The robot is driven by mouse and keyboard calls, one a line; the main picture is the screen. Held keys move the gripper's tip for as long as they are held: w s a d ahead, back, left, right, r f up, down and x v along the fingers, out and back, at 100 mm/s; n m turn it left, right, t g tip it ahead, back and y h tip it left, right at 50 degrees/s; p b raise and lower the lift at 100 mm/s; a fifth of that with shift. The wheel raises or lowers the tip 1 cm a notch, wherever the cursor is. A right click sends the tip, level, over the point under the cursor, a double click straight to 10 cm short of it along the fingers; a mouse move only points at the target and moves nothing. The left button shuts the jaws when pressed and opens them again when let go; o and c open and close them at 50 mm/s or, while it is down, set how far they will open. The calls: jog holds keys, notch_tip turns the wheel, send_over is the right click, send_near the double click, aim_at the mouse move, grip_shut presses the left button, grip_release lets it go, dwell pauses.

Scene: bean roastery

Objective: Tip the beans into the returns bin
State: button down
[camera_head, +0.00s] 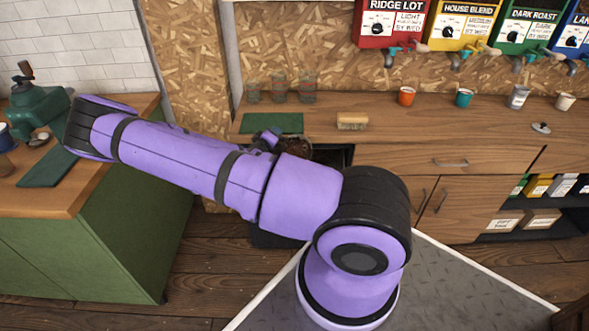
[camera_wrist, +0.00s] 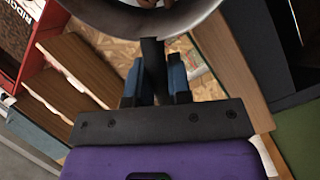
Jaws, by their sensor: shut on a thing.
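My gripper (camera_wrist: 155,82) is shut on a dark handle (camera_wrist: 153,60) in the wrist view. The handle joins a round grey metal vessel (camera_wrist: 205,12), cut off by the top edge; only a sliver of its inside shows. In the head view my gripper (camera_head: 270,137) shows partly behind my arm, at the counter's front edge. The vessel with dark brown beans (camera_head: 298,144) shows just right of it, mostly hidden by my arm. A dark box-like thing (camera_head: 272,239) stands low beneath my arm; I cannot tell whether it is the returns bin.
The back counter (camera_head: 385,125) carries a green mat (camera_head: 272,123), a brush-like block (camera_head: 352,121), glasses (camera_head: 279,90) and several cups (camera_head: 406,97). Bean dispensers (camera_head: 465,22) hang above. A green-sided counter (camera_head: 95,245) with a grinder (camera_head: 38,108) stands left. Wood floor is open between.

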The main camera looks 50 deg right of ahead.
jog(key=shift+s+a+f+h+b, duration=0.2)
jog(key=shift+a+h+b, duration=0.1)
jog(key=shift+a, duration=0.1)
jog(key=shift+s+a+f+h+b, duration=0.1)
jog(key=shift+a+f+h+b, duration=0.05)
jog(key=shift+a+h+b, duration=0.2)
dwell(0.3)
jog(key=shift+s+a+t+h+b, duration=0.35)
jog(key=shift+a+t+h+b, duration=0.15)
jog(key=shift+a+h+b, duration=0.35)
dwell(0.9)
jog(key=shift+s+a+f+m+t+h, duration=0.15)
jog(key=shift+s+a+m+h, duration=0.15)
jog(key=shift+a+h, duration=0.4)
jog(key=shift+s+a+f+m+t+h, duration=0.1)
jog(key=shift+s+a+m+t+h, duration=0.2)
jog(key=shift+a+h, duration=0.4)
dwell(2.1)
jog(key=shift+d, duration=0.15)
jog(key=d+y, duration=0.1)
jog(key=w+d+g+y, duration=0.1)
jog(key=d+n+y, duration=0.1)
jog(key=y, duration=0.1)
jog(key=shift+w+d+r, duration=0.3)
jog(key=shift+w+d, duration=0.05)
